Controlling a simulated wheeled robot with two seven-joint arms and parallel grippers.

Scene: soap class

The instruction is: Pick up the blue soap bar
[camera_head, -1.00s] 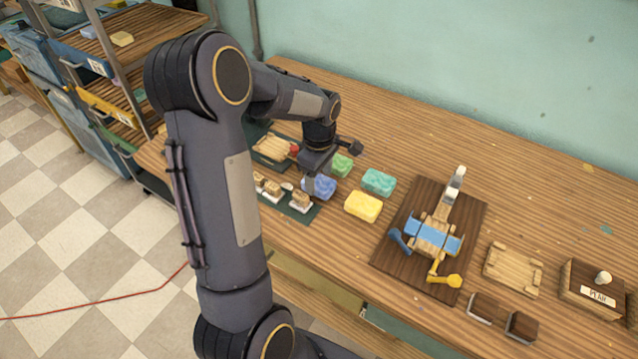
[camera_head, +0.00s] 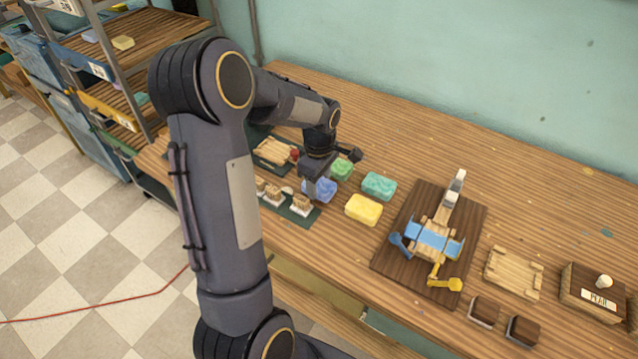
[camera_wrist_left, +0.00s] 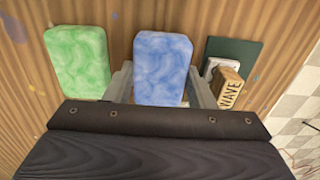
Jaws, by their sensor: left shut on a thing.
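The blue soap bar (camera_head: 320,189) is on the wooden table, partly hidden by my left gripper (camera_head: 316,190). In the left wrist view the blue soap bar (camera_wrist_left: 162,66) is between the two fingers of my left gripper (camera_wrist_left: 160,85), which is shut on it. I cannot tell whether the bar is clear of the table. A green soap bar (camera_head: 342,168) lies just behind it and also shows in the left wrist view (camera_wrist_left: 78,62). My right gripper is not in view.
A teal soap bar (camera_head: 379,186) and a yellow one (camera_head: 364,209) lie to the right. Small stamps (camera_head: 300,205) stand on a dark green mat close by. A dark board (camera_head: 392,262) with a blue device is further right. The table's back is clear.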

